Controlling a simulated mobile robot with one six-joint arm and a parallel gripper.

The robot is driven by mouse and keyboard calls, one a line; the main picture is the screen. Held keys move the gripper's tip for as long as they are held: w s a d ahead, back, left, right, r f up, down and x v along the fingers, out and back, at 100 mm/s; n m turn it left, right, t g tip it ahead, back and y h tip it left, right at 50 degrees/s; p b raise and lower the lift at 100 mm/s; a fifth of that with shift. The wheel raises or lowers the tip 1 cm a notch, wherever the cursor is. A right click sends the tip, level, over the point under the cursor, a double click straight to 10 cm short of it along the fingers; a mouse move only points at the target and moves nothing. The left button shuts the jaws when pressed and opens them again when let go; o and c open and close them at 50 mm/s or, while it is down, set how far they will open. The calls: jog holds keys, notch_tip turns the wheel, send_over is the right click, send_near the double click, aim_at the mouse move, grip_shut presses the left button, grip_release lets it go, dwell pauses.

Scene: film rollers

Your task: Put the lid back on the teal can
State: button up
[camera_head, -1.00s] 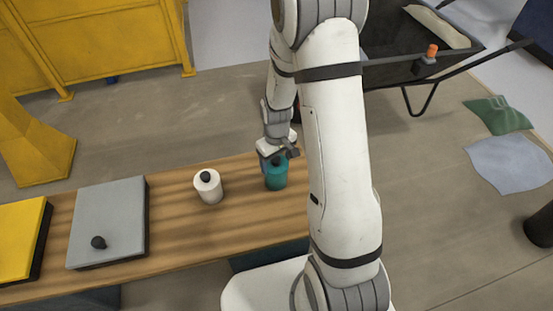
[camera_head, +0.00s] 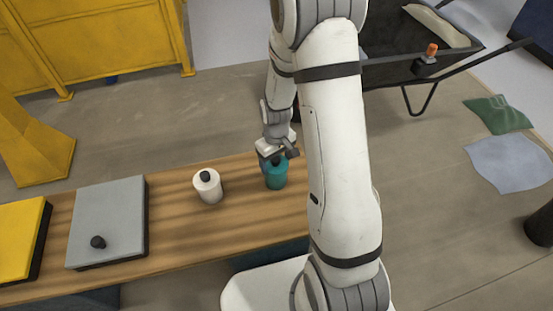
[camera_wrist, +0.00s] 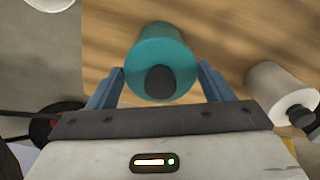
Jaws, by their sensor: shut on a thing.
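The teal can (camera_head: 276,177) stands upright on the wooden bench under my gripper. In the wrist view the teal can (camera_wrist: 160,55) fills the space between the two blue fingers, with a dark round cap or knob (camera_wrist: 161,82) at the middle of its near end. My gripper (camera_head: 277,160) is at the can's top, its fingers (camera_wrist: 160,72) at the can's two sides, shut on it. The wrist hides part of the top in the head view. A small dark knob-like piece (camera_head: 98,242) lies on the grey case; I cannot tell whether it is a lid.
A white can (camera_head: 207,188) with a dark top stands left of the teal can; it also shows in the wrist view (camera_wrist: 277,95). The grey case (camera_head: 108,212) and yellow case (camera_head: 20,232) lie further left. Bare bench (camera_head: 180,230) lies between.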

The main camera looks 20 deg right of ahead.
dwell(0.4)
jog(key=o, duration=1.1)
jog(key=shift+r, duration=0.15)
jog(key=shift+r+p, duration=2.6)
jog(key=shift+r, duration=0.8)
grip_shut()
